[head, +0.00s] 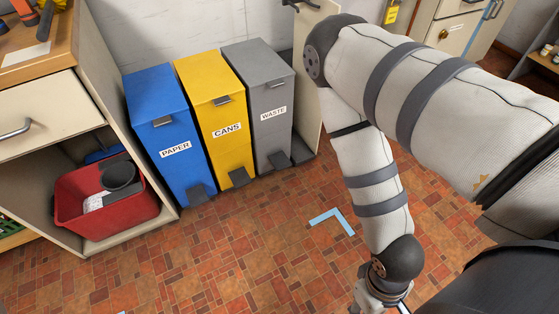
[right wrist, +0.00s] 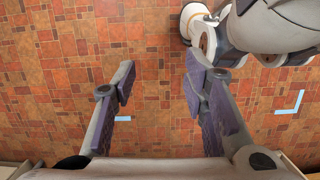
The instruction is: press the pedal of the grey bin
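The grey bin (head: 259,85), labelled WASTE, stands upright at the right end of a row of three against the wall. Its lid looks closed. Its dark pedal (head: 280,160) juts out at the foot of its front, just above the floor. My right arm comes in from the right and hangs down in front, to the right of the bin. Its gripper is mostly cut off by the bottom edge of the head view. In the right wrist view my right gripper (right wrist: 160,82) is open and empty over the tiles, away from the pedal. My left gripper is not in view.
A yellow CANS bin (head: 222,120) and a blue PAPER bin (head: 170,135) stand left of the grey one. A red tub (head: 105,210) sits in the open cabinet at left. Tiled floor with a light-blue corner mark (head: 332,217) is clear before the bins.

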